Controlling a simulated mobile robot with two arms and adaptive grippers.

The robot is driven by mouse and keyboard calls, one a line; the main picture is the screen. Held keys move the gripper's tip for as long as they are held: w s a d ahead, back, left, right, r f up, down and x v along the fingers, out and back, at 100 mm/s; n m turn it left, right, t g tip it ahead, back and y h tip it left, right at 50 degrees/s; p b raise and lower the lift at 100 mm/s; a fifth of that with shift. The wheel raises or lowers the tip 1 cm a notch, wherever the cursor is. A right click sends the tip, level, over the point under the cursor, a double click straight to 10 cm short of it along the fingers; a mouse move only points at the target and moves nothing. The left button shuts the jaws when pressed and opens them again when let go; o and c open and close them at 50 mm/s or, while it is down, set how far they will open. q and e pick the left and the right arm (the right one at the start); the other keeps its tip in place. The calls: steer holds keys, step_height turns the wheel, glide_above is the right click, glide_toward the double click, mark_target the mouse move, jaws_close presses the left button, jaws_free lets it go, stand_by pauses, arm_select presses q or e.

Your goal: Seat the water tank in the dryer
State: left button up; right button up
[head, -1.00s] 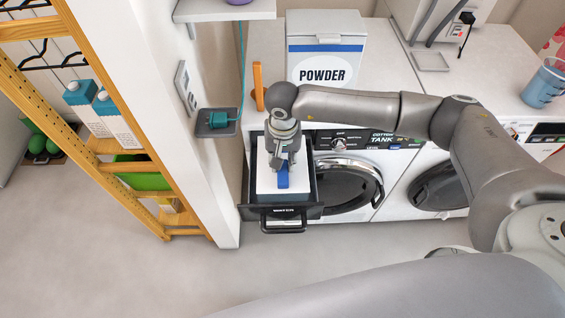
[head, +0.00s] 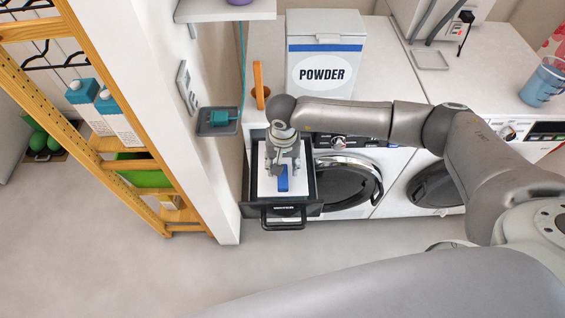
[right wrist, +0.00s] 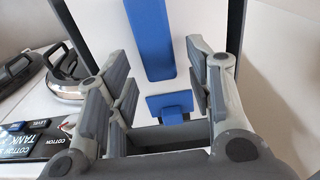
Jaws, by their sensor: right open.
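The water tank (head: 267,184) has a white top with a blue grip strip (head: 283,183). It lies inside the black drawer (head: 312,208), which is pulled out of the dryer's front. My right gripper (head: 281,168) is over the rear part of the tank, pointing down. In the right wrist view my right gripper (right wrist: 160,95) is open, its fingers apart with nothing between them. The blue strip (right wrist: 150,40) and a small blue tab (right wrist: 168,106) lie beyond the fingers. Whether the tank sits fully on the drawer floor is hard to tell. My left gripper is out of view.
The drawer's black handle (head: 284,224) faces the open floor. A round dryer door (head: 345,184) is right of the drawer. A powder box (head: 324,72) stands on top. A white wall post (head: 190,130) and a wooden rack (head: 110,150) are to the left.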

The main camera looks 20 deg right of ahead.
steer(key=shift+r, duration=0.1)
steer(key=shift+r, duration=0.25)
step_height(320, 180, up, 12)
steer(key=b, duration=0.3)
steer(key=shift+s+f, duration=0.2)
steer(key=shift+s, duration=0.1)
steer(key=shift+a, duration=0.1)
